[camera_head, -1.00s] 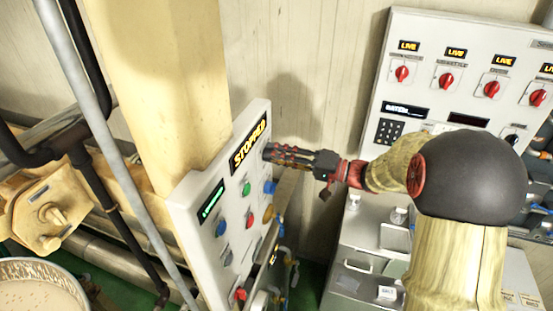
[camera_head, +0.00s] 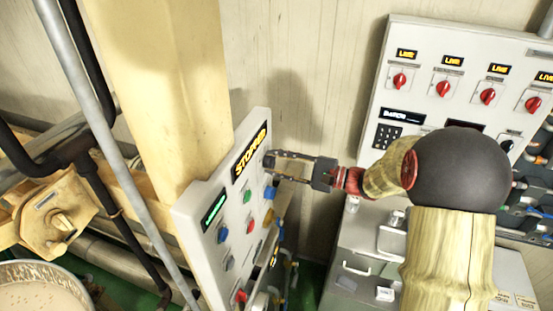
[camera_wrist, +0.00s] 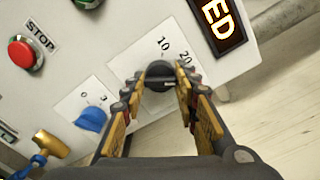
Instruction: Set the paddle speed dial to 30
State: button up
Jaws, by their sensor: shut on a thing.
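The paddle speed dial is most likely the black knob (camera_wrist: 158,76) in the wrist view, on a white plate with the marks 10 and 20 showing. Other marks and any 30 are hidden behind my fingers. My gripper (camera_wrist: 160,84) is shut on this knob, one finger on each side. The knob's pale pointer line faces toward the right finger. In the head view my gripper (camera_head: 272,160) reaches the upper right edge of the white control panel (camera_head: 188,212), and the knob is hidden there.
The panel display (camera_head: 250,150) reads STOPPED. A red STOP button (camera_wrist: 25,53) and a blue knob (camera_wrist: 91,118) marked 0 and 3 sit left of the dial. A yellow column (camera_head: 175,100) stands behind the panel. A grey cabinet with red knobs (camera_head: 443,88) stands at right.

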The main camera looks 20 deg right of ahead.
jog(key=shift+m+p, duration=1.05)
jog(key=shift+m, duration=0.65)
jog(key=shift+f, duration=0.1)
jog(key=o, duration=1.1)
jog(key=shift+o, duration=0.3)
jog(key=v, duration=1.2)
jog(key=shift+w, duration=0.1)
